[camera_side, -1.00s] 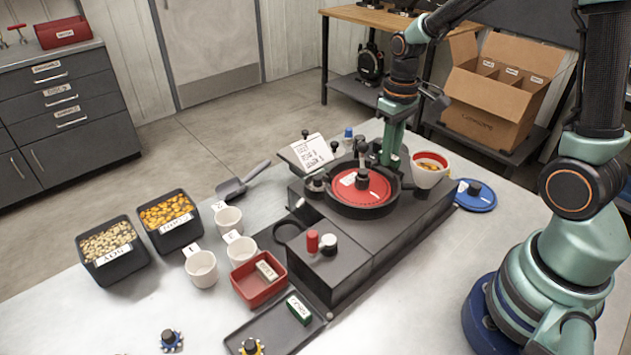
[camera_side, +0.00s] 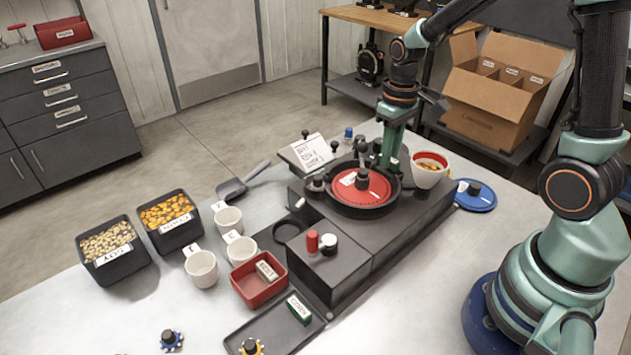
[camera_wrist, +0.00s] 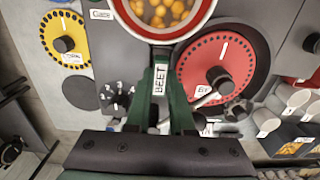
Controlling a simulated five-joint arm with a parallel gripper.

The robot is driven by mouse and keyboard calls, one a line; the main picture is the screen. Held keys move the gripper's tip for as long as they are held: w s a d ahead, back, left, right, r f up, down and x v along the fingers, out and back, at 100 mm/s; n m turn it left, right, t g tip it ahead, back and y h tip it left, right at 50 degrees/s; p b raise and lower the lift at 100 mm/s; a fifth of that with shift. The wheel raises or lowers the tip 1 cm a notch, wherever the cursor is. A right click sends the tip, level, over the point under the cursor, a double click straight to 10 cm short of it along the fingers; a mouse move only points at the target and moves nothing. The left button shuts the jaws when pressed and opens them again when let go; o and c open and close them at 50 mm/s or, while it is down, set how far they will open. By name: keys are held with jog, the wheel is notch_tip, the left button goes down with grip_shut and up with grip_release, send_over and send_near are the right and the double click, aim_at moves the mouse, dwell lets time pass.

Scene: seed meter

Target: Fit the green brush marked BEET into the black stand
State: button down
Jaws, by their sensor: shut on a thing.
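My gripper (camera_side: 385,160) points down at the far side of the dark machine, beside the red seed disc (camera_side: 350,184). In the wrist view, its two fingers (camera_wrist: 159,118) are shut on the green brush (camera_wrist: 160,80), whose white label reads BEET. In the side view the brush is hard to separate from the green fingers. A small black fitting (camera_wrist: 118,98) stands left of the fingers and a similar dark one (camera_wrist: 238,108) is at their right. I cannot tell which is the black stand, or whether the brush touches it.
A white bowl (camera_side: 424,177) of yellow seeds with a red rim is close to my gripper. A blue disc (camera_side: 487,200) lies beyond. Another green brush (camera_side: 299,309) lies in the black tray (camera_side: 262,326). A red tray (camera_side: 255,296), cups and seed bins stand left.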

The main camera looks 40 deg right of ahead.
jog(key=shift+f, duration=0.5)
dwell(0.4)
jog(key=c, duration=0.7)
grip_release()
jog(key=shift+o, duration=0.3)
jog(key=shift+o, duration=0.9)
jog(key=shift+r, duration=0.1)
jog(key=shift+r, duration=2.9)
